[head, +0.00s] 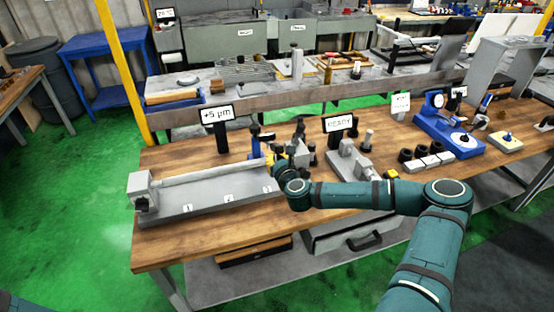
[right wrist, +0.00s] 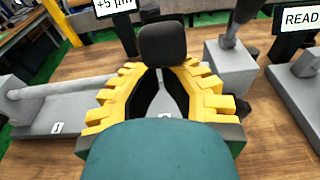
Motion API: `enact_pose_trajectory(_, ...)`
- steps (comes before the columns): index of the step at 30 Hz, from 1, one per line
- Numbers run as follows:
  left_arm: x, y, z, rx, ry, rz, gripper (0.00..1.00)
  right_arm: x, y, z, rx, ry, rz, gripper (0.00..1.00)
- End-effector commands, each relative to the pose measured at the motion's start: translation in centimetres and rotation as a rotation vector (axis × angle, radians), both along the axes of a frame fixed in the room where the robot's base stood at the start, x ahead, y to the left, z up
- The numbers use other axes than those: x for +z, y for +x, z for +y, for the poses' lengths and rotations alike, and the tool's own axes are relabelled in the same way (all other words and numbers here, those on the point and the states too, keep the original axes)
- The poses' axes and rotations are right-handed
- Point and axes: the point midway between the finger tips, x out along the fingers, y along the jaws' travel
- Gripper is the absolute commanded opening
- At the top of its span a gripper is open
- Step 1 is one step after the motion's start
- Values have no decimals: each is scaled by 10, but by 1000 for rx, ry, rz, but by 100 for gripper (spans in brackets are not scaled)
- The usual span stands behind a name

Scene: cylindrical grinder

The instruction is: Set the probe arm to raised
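My right gripper (head: 277,158) is at the right end of the grey bed (head: 218,196) on the wooden bench. In the right wrist view its yellow fingers (right wrist: 163,72) point at a dark rounded block (right wrist: 163,42). The block sits at the fingertips and covers them, so I cannot tell whether they touch it or grip it. I cannot tell for sure whether this block is part of the probe arm. The grey bar (head: 205,172) lies along the bed. Only a bit of my left arm shows in the bottom left corner of the head view; its gripper is out of view.
A "+5 µm" display (head: 216,115) stands behind the bed and a "READY" display (head: 339,123) to the right. A grey fixture (head: 349,160), dark cylinders and a blue device (head: 448,135) fill the bench's right side. The front left bench top (head: 170,240) is clear.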

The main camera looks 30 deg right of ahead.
Motion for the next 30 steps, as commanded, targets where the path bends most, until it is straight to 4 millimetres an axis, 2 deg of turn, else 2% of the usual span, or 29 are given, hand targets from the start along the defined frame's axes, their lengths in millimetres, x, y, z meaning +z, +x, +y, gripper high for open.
enact_pose_trajectory(6, 6, 0, 0, 0, -1, 0, 0, 8, 3, 0, 1, 0, -2, 0)
enact_pose_trajectory(23, 6, 0, 0, 1, -1, 0, 0, 13, 5, -1, 0, -6, -11, 0)
enact_pose_trajectory(30, -9, 0, 0, 0, 1, 0, 0, -3, 11, 0, 4, -4, -8, 0)
